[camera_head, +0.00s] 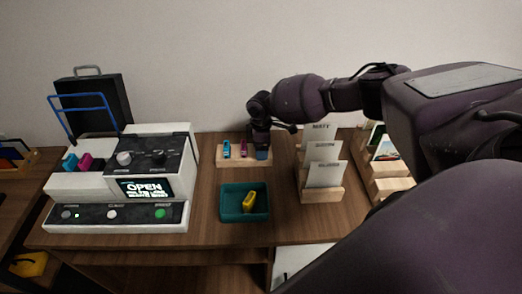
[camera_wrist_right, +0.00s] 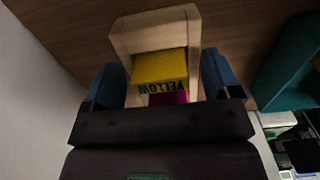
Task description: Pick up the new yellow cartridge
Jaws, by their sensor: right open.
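The new yellow cartridge (camera_wrist_right: 160,67), labelled YELLOW, sits in the end of the wooden holder (camera_wrist_right: 122,42) in the wrist view. My right gripper (camera_wrist_right: 162,82) is open, with a blue fingertip on each side of that cartridge. I cannot tell whether the fingers touch it. In the head view my right gripper (camera_head: 262,153) is at the right end of the holder (camera_head: 224,160) and hides the yellow cartridge. A cyan cartridge (camera_head: 226,149) and a magenta cartridge (camera_head: 243,148) stand beside it. Another yellow cartridge (camera_head: 249,201) lies in the teal bin (camera_head: 230,210). My left gripper is not in view.
A white printer (camera_head: 70,187) with an OPEN screen (camera_head: 146,189) stands at the left, its blue-framed lid raised. Card stands (camera_head: 322,194) and wooden racks (camera_head: 390,185) are right of the gripper. Bare table lies between printer and bin.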

